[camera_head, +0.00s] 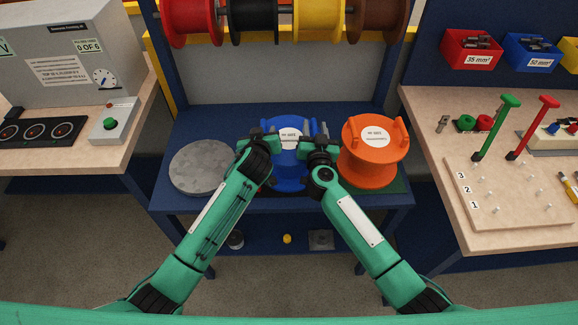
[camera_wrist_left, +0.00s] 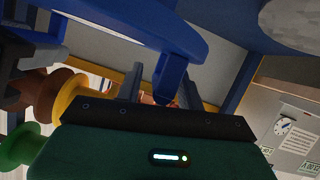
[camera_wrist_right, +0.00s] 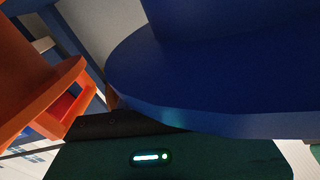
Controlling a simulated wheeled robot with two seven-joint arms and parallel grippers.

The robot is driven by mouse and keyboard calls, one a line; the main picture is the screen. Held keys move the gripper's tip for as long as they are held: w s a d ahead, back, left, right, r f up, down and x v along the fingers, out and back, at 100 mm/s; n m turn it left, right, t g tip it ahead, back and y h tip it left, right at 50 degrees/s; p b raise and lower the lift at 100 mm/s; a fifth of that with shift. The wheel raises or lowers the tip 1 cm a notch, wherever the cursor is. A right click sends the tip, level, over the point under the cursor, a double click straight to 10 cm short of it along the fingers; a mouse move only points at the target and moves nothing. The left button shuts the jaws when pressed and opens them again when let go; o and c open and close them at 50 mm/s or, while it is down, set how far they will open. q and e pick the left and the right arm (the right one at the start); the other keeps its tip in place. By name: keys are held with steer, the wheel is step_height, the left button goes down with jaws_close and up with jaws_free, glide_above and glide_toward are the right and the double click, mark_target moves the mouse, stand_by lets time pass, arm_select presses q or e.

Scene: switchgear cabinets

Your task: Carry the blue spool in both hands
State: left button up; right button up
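The blue spool (camera_head: 289,176) stands upright on the blue bench between a grey disc and an orange spool, a white label on top. My left gripper (camera_head: 262,139) is at its left side. In the left wrist view its dark fingers (camera_wrist_left: 160,88) are apart, with a blue upright part of the spool (camera_wrist_left: 166,76) showing between them; contact is unclear. My right gripper (camera_head: 312,146) is at the spool's right side, by its right handle. In the right wrist view the blue flange (camera_wrist_right: 210,85) hides the right fingers, so their opening cannot be told.
The grey disc (camera_head: 203,168) is close on the left and the orange spool (camera_head: 371,168) close on the right of the blue bench (camera_head: 330,200). Red, black, yellow and brown reels hang above. Wooden worktops (camera_head: 445,105) flank both sides. Grey floor is open in front.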

steer(key=shift+s, duration=0.15)
arm_select(q)
steer(key=v, duration=1)
steer(key=shift+s+r, duration=0.2)
steer(key=shift+s, duration=0.15)
arm_select(e)
steer(key=s, duration=1.1)
steer(key=shift+s+d, duration=0.2)
steer(key=shift+s, duration=0.2)
steer(key=shift+r, duration=0.1)
